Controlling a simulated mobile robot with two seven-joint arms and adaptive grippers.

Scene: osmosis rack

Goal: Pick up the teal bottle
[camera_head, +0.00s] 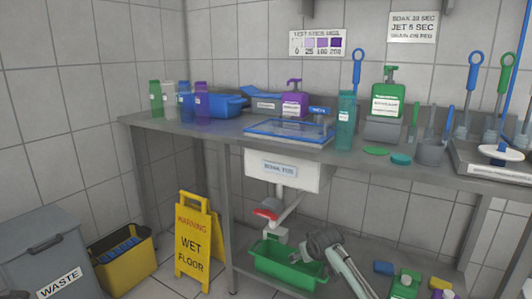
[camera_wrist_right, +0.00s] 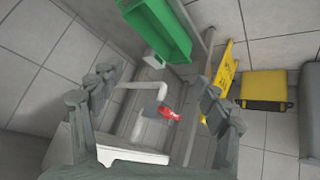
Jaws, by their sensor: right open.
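The teal bottle (camera_head: 345,121) stands upright on the metal counter, a tall see-through bottle just right of the blue-rimmed basin. It does not show in the right wrist view. My right arm reaches in low at the bottom of the head view, below the counter and well under the bottle. In the right wrist view my right gripper (camera_wrist_right: 150,98) has its fingers spread wide with nothing between them. It faces the space under the counter, where a red-handled valve (camera_wrist_right: 168,112) and white drain pipe show. My left gripper is not in view.
The blue-rimmed basin (camera_head: 290,131) is left of the bottle. A green pump bottle (camera_head: 388,95) and a teal lid (camera_head: 401,159) are to its right. The counter's front edge (camera_head: 220,135) lies above my right arm. A green bin (camera_head: 287,270) sits below.

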